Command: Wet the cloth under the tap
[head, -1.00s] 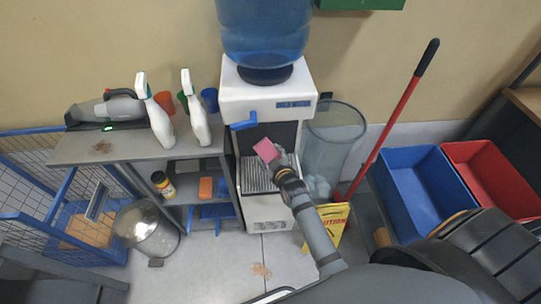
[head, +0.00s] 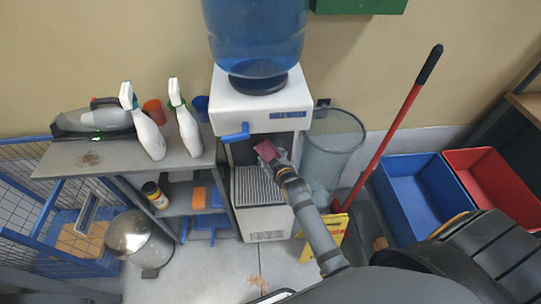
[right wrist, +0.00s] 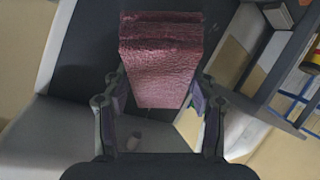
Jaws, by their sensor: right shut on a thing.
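A pink-red folded cloth (head: 267,151) is held by my right gripper (head: 277,163) in the recess of the water dispenser (head: 262,103). In the right wrist view the cloth (right wrist: 158,60) sits between the two fingers of the gripper (right wrist: 158,110). The dispenser's blue tap lever (head: 235,133) is above and to the left of the cloth. The cloth is above the grey drip tray (head: 256,186) and apart from it. Whether water is running cannot be seen. My left gripper is not in view.
A grey shelf table (head: 120,160) with spray bottles (head: 146,128), cups and a handheld vacuum (head: 92,119) stands left. A clear bin (head: 330,158) and a yellow sign (head: 337,230) stand right of the dispenser. A metal bin (head: 136,238) is on the floor.

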